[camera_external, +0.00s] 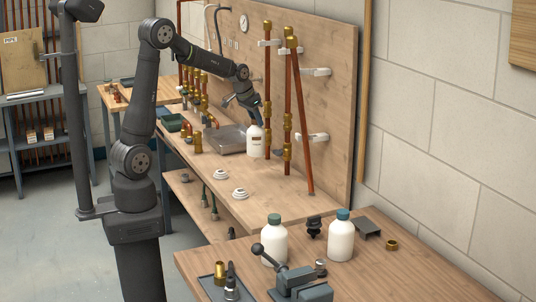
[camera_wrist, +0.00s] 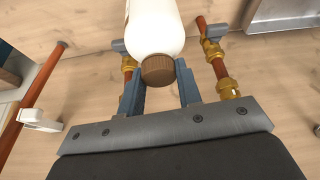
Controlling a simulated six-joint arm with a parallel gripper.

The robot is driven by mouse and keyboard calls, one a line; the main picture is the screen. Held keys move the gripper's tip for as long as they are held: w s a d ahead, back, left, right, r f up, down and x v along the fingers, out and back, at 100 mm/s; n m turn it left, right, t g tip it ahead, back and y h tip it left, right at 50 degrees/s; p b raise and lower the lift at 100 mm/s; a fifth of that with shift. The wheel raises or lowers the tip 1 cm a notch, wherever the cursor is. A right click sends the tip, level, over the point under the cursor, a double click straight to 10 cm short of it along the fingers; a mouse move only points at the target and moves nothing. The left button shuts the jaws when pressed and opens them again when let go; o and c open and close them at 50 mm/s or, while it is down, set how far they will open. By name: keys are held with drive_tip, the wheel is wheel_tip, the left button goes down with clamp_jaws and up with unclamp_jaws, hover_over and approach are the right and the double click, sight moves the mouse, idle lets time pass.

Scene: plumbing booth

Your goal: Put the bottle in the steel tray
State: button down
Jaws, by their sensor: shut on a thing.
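My gripper (camera_external: 255,118) is shut on a white bottle (camera_external: 256,144) with a label, near the back panel. In the wrist view the bottle (camera_wrist: 155,28) shows a brown cap (camera_wrist: 157,70) between the two fingers, its body pointing away from the camera. The bottle looks upright; I cannot tell whether its base touches the bench. The steel tray (camera_external: 222,146) lies flat on the bench just left of the bottle. Part of the tray (camera_wrist: 285,14) shows at the top right of the wrist view.
Copper pipes (camera_external: 289,110) with brass fittings stand just right of my gripper, on the wooden panel (camera_external: 338,75). More brass-fitted pipes stand left of the tray. A green-capped bottle (camera_external: 273,242) and a blue-capped bottle (camera_external: 341,238) stand on the front bench. White rings (camera_external: 240,193) lie on the bench.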

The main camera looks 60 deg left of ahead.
drive_tip(key=w+a+r+n+y, duration=0.1)
drive_tip(key=w+a+r+n, duration=0.1)
drive_tip(key=a, duration=0.8)
drive_tip(key=w+a+r+n, duration=0.1)
drive_tip(key=a+r+n, duration=0.1)
drive_tip(key=a, duration=0.7)
drive_tip(key=s+a+f, duration=0.1)
drive_tip(key=a+f, duration=1)
drive_tip(key=a, duration=0.1)
drive_tip(key=shift+s+f, duration=0.15)
drive_tip(key=shift+s, duration=0.05)
drive_tip(key=shift+f+y, duration=0.1)
drive_tip(key=shift+y, duration=0.2)
drive_tip(key=shift+f, duration=0.1)
drive_tip(key=c, duration=1)
unclamp_jaws()
drive_tip(key=shift+c, duration=0.2)
